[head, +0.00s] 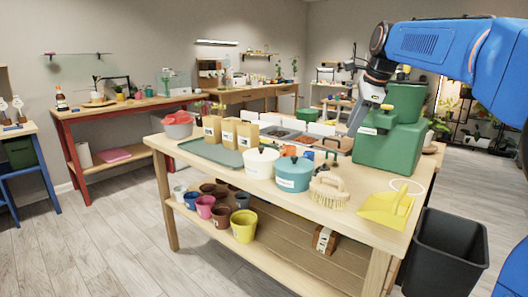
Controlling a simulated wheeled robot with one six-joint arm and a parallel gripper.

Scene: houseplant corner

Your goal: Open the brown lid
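I cannot make out a clearly brown lid. A long box (310,143) with dark compartments and white upright panels lies at the back of the workbench, and its small parts are too blurred to tell. My gripper (356,120) reaches down at the upper right, beside a green machine (388,148) and above the back of the bench. It is small and partly merged with what lies behind. Whether its fingers are open cannot be seen.
On the workbench (350,216) are a grey-green tray (210,153), paper bags (229,132), a brush (328,190) and a yellow dustpan (387,207). A black bin (445,252) stands at the right. The floor at left is clear.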

